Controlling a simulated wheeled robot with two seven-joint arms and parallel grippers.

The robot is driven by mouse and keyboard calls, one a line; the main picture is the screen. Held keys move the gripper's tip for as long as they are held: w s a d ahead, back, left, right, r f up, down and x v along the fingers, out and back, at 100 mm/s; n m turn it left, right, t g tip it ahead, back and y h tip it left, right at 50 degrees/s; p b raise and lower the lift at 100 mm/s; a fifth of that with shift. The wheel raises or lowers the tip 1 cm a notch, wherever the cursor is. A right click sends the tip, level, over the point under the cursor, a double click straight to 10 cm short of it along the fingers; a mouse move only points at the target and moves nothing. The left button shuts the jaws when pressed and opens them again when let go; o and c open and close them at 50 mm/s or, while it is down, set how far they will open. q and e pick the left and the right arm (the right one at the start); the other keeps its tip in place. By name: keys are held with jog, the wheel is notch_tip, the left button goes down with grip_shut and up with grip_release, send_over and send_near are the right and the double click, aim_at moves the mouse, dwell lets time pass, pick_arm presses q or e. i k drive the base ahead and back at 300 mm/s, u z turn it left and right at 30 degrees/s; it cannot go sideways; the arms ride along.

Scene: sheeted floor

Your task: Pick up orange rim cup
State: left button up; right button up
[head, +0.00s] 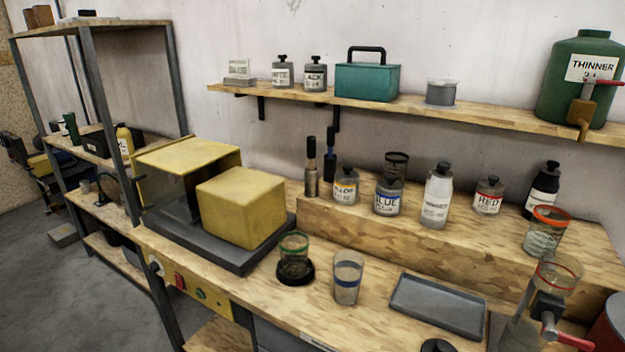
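A clear cup with an orange rim (543,236) stands upright on the raised wooden step at the right, with printed marks on its side. In front of it and lower, a second clear cup with a thinner reddish rim (561,275) appears at a grey fixture with a black block and red handle; how it is supported is unclear. Neither of my grippers shows in the head view.
A green-rimmed cup (294,248) is at a black round base and a blue-banded cup (347,278) stands on the bench. A grey tray (438,304) lies right of them. Several bottles, including RED (488,197), line the step. A green THINNER container (581,80) sits on the shelf above.

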aim_at(548, 224)
jog(key=z, duration=1.5)
